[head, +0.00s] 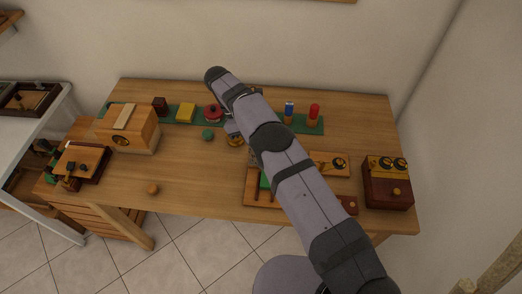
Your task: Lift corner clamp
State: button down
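My arm reaches across the wooden desk from the lower right, and its wrist bends down near the back. Part of my gripper (232,127) shows as a small grey shape left of the arm. The fingertips are too small and too covered to tell whether they are open or shut. A small gold-coloured piece (235,141) is just below it; I cannot tell whether they touch. I cannot clearly pick out a corner clamp; it may be that piece or lie hidden behind the arm.
A green strip (302,130) along the back of the desk (190,165) holds a yellow block (186,113), a red round piece (212,112) and blue and red cylinders. A wooden box (128,138) stands left, a dark red box (388,190) right. A green ball (208,134) is near the gripper. The front-left middle is mostly clear.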

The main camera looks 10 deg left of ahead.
jog(key=shift+r, duration=0.1)
dwell(0.5)
jog(key=c, duration=1.7)
grip_release()
jog(key=shift+r, duration=0.1)
jog(key=shift+r+p, duration=0.55)
jog(key=shift+r, duration=4.35)
